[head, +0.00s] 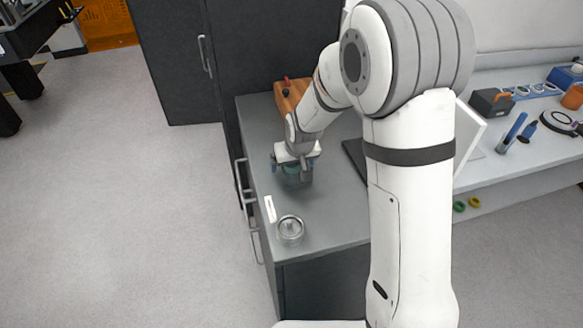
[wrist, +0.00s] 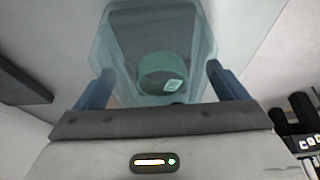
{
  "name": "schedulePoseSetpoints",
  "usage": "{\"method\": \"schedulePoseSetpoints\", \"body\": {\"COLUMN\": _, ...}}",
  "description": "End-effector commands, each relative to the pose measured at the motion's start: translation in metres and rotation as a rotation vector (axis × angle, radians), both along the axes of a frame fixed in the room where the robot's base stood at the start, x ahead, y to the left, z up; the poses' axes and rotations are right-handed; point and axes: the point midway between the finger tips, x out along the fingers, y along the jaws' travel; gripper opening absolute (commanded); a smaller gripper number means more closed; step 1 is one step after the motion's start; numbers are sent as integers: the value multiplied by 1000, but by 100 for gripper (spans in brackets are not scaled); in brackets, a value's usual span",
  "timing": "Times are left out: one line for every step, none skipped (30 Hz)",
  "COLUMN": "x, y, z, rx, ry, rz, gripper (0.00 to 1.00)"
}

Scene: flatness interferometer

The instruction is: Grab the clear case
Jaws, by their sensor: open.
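The clear case (wrist: 115,45) is a see-through bluish box in the wrist view, with a green round item (wrist: 162,73) bearing a small white label inside it. My gripper (wrist: 158,74) is open, with one blue finger on each side of the case's near end. I cannot tell whether either finger touches it. In the head view my gripper (head: 296,166) is low over the grey cabinet top, and a bit of the case (head: 291,170) shows teal beneath it; the rest is hidden by my gripper.
A round clear-and-metal jar (head: 290,230) stands near the front edge of the cabinet top (head: 330,225), beside a white label strip (head: 270,208). An orange-brown wooden block (head: 290,98) is behind my gripper. A dark flat panel (head: 355,158) lies to the right. Floor is open on the left.

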Motion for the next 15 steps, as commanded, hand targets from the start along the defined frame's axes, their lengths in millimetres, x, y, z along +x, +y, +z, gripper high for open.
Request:
{"method": "schedulePoseSetpoints", "body": {"x": 0, "y": 0, "z": 0, "rx": 0, "ry": -1, "rz": 0, "gripper": 93}}
{"method": "schedulePoseSetpoints", "body": {"x": 0, "y": 0, "z": 0, "rx": 0, "ry": -1, "rz": 0, "gripper": 93}}
{"method": "schedulePoseSetpoints", "body": {"x": 0, "y": 0, "z": 0, "rx": 0, "ry": -1, "rz": 0, "gripper": 93}}
{"method": "schedulePoseSetpoints", "body": {"x": 0, "y": 0, "z": 0, "rx": 1, "ry": -1, "rz": -1, "gripper": 93}}
{"method": "schedulePoseSetpoints", "body": {"x": 0, "y": 0, "z": 0, "rx": 1, "ry": -1, "rz": -1, "gripper": 93}}
{"method": "schedulePoseSetpoints", "body": {"x": 0, "y": 0, "z": 0, "rx": 1, "ry": -1, "rz": -1, "gripper": 91}}
{"method": "schedulePoseSetpoints", "body": {"x": 0, "y": 0, "z": 0, "rx": 1, "ry": -1, "rz": -1, "gripper": 89}}
{"method": "schedulePoseSetpoints", "body": {"x": 0, "y": 0, "z": 0, "rx": 1, "ry": -1, "rz": -1, "gripper": 86}}
{"method": "schedulePoseSetpoints", "body": {"x": 0, "y": 0, "z": 0, "rx": 1, "ry": -1, "rz": -1, "gripper": 83}}
{"method": "schedulePoseSetpoints", "body": {"x": 0, "y": -1, "z": 0, "rx": 1, "ry": -1, "rz": -1, "gripper": 80}}
{"method": "schedulePoseSetpoints", "body": {"x": 0, "y": -1, "z": 0, "rx": 1, "ry": -1, "rz": -1, "gripper": 78}}
{"method": "schedulePoseSetpoints", "body": {"x": 0, "y": -1, "z": 0, "rx": 1, "ry": -1, "rz": -1, "gripper": 75}}
{"method": "schedulePoseSetpoints", "body": {"x": 0, "y": -1, "z": 0, "rx": 0, "ry": 0, "rz": -1, "gripper": 72}}
{"method": "schedulePoseSetpoints", "body": {"x": 0, "y": -1, "z": 0, "rx": 0, "ry": 0, "rz": -1, "gripper": 70}}
{"method": "schedulePoseSetpoints", "body": {"x": 0, "y": -1, "z": 0, "rx": 0, "ry": 0, "rz": -1, "gripper": 67}}
